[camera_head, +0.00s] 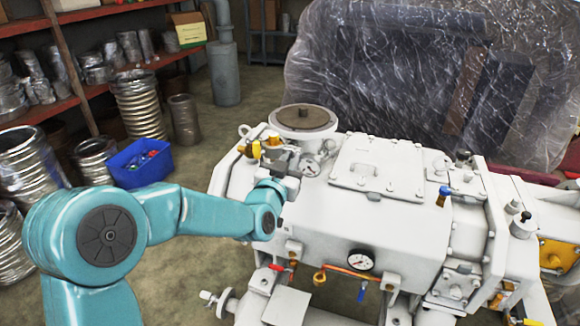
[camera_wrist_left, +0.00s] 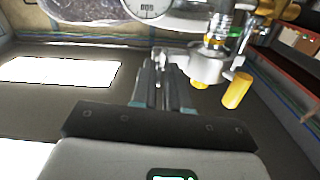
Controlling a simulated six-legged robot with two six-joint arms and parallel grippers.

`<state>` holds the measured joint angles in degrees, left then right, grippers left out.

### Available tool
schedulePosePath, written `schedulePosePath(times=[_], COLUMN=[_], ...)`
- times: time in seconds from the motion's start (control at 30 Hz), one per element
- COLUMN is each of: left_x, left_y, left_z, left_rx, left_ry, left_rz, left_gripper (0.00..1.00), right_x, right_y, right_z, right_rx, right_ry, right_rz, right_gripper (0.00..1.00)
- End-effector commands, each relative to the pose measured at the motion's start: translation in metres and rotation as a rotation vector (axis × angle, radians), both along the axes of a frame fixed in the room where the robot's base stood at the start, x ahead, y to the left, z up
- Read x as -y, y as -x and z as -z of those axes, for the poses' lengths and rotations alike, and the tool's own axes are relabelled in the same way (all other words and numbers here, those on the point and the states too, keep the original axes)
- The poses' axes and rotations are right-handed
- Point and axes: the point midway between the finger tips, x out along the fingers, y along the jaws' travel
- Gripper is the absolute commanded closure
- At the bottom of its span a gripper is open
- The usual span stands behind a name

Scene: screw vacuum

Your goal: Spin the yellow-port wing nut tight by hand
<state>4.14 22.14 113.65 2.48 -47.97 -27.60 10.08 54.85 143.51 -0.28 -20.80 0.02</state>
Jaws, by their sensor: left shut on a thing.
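The vacuum pump (camera_head: 320,225) is a large white machine, and its yellow-marked port (camera_head: 272,143) shows at the upper left by a round gauge. My left gripper (camera_head: 284,172) reaches up to the fittings just below this port. In the left wrist view my left gripper (camera_wrist_left: 170,66) has its narrow fingers closed together at the grey port fitting (camera_wrist_left: 205,66). It is shut on a small metal part there, which I take as the wing nut; the fingers mostly hide it. A yellow handle (camera_wrist_left: 237,91) hangs just to the right. My right gripper is not in view.
A round gauge (camera_head: 310,168) sits close to the left gripper, and a flanged round cover (camera_head: 304,117) stands behind it. A blue bin (camera_head: 140,165) and metal hoses (camera_head: 138,102) lie to the left. A plastic-wrapped machine (camera_head: 430,75) stands behind.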

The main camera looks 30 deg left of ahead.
Motion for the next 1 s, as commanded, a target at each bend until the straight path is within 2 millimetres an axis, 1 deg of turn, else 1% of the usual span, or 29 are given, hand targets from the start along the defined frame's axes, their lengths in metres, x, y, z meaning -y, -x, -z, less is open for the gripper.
schedulePosePath(times=[0.03, 0.1, 0.4, 0.7, 1.0], left_x=[0.0, 0.001, 0.002, 0.002, 0.003], left_y=[0.0, 0.0, 0.0, 0.0, 0.0], left_z=[0.003, 0.003, 0.002, 0.001, 0.002], left_rx=[-0.001, -0.008, -0.041, -0.073, -0.106], left_ry=[-0.038, -0.101, -0.385, -0.668, -0.95], left_rz=[0.0, -0.001, 0.0, 0.0, 0.001], left_gripper=[1.0, 1.0, 1.0, 1.0, 1.0], right_x=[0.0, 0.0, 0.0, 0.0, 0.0], right_y=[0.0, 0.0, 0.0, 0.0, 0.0], right_z=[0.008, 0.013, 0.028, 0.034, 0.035], right_rx=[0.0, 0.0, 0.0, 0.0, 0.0], right_ry=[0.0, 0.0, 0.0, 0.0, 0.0], right_rz=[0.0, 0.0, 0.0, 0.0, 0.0], right_gripper=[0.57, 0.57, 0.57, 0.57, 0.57])
